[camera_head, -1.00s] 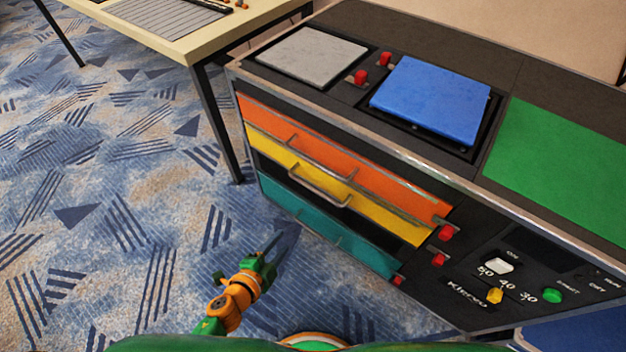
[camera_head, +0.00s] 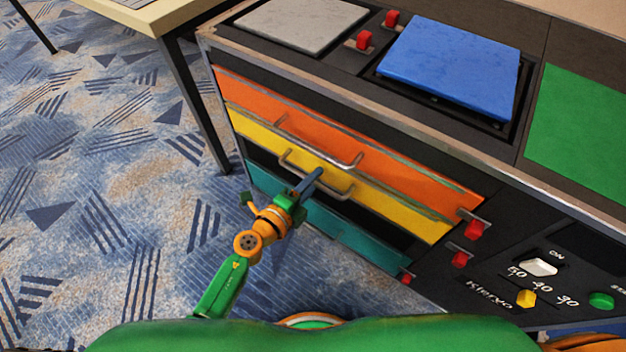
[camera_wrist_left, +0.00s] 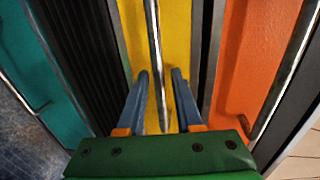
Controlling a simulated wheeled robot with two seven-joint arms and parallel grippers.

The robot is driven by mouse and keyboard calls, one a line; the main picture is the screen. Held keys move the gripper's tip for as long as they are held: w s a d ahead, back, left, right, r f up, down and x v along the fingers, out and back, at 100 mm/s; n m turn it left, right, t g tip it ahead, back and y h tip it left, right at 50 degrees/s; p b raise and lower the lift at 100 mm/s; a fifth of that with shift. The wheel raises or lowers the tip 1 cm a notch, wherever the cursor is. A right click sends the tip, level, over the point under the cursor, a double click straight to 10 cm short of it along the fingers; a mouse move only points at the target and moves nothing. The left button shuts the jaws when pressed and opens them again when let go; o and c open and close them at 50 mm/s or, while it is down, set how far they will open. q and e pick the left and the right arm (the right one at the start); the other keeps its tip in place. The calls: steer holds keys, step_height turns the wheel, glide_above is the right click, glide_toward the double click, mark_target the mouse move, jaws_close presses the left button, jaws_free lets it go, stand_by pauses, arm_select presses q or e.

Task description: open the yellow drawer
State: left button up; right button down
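The yellow drawer (camera_head: 395,215) is the middle one of the cabinet front, between the orange and teal drawers, and looks shut. Its metal bar handle (camera_head: 335,191) stands out from its face. My left gripper (camera_head: 313,180) is at this handle, its blue fingers pointing at the drawer. In the left wrist view, the two fingers (camera_wrist_left: 160,78) are apart, with the handle (camera_wrist_left: 155,45) running between them and a gap on each side. The yellow face (camera_wrist_left: 177,40) lies just beyond. My right gripper is not in view.
The orange drawer (camera_head: 395,180) with its own handle is above, and the teal drawer (camera_head: 370,252) below. Red switches (camera_head: 474,228) sit right of the drawers. The cabinet top holds a blue panel (camera_head: 450,75). A table leg (camera_head: 200,110) stands left; carpet there is open.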

arm_select(q)
jaws_close()
stand_by(1.2)
